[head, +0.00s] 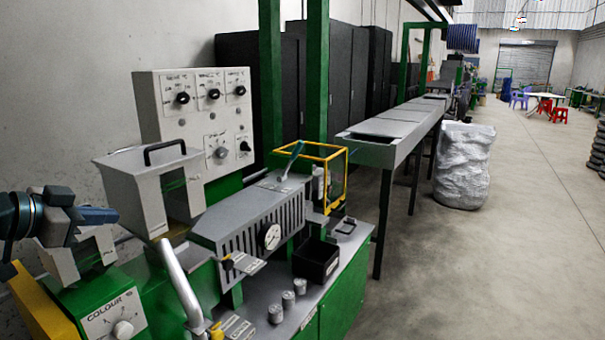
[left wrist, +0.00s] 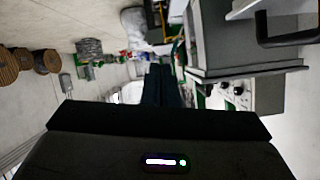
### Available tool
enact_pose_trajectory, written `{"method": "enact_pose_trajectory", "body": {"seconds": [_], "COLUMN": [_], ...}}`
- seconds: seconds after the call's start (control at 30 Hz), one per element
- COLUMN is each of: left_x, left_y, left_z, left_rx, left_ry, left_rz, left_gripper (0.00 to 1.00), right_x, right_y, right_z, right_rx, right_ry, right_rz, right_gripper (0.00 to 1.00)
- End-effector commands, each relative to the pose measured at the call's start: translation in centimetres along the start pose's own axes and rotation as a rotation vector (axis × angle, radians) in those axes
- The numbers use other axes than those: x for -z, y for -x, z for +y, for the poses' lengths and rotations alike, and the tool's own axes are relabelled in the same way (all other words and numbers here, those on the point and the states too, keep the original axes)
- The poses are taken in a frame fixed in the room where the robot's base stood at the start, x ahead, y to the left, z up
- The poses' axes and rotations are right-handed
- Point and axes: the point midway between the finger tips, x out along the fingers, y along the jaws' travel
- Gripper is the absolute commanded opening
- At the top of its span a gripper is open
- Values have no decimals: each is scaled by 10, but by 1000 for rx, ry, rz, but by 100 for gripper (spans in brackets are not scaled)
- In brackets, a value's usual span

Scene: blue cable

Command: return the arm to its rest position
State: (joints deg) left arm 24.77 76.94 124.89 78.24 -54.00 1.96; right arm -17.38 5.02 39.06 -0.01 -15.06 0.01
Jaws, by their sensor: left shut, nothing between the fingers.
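My left gripper (head: 112,214) comes in from the left edge of the head view, its dark fingers pointing right. It is shut and empty, apart from anything it could hold, in front of the grey hopper and near the machine marked "COLOUR". In the left wrist view its closed dark fingers (left wrist: 160,85) show in the middle, with nothing between them. My right gripper is in neither view.
A grey hopper with a black handle (head: 130,178) stands close beyond the left gripper. A white control panel (head: 205,85), a yellow guard frame (head: 322,149) and a black bin (head: 316,262) are farther right. A white sack (head: 463,165) stands on the floor; the right aisle is open.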

Motion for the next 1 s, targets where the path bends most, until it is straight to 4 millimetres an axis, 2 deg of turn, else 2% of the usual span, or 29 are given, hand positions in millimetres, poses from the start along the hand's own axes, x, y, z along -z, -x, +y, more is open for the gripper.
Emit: {"method": "enact_pose_trajectory", "body": {"seconds": [0.17, 0.23, 0.33, 0.47, 0.57, 0.7, 0.8, 1.0], "left_x": [-77, -114, -164, -226, -270, -326, -356, -394], "left_y": [-51, -69, -88, -99, -99, -86, -70, -40], "left_z": [39, 60, 92, 137, 172, 222, 251, 292], "left_rx": [-32, -37, -34, -18, 6, 51, 88, 150], "left_ry": [19, 31, 55, 100, 144, 220, 273, 354], "left_rz": [-95, -142, -210, -301, -378, -499, -584, -720], "left_gripper": [0, 0, 0, 0, 0, 0, 0, 0], "right_x": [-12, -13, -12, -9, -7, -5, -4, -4], "right_y": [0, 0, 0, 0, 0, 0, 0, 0], "right_z": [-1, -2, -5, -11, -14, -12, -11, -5], "right_rx": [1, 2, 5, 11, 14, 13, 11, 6], "right_ry": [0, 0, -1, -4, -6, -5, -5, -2], "right_rz": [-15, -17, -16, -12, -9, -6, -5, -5], "right_gripper": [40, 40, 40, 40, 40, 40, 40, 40]}}
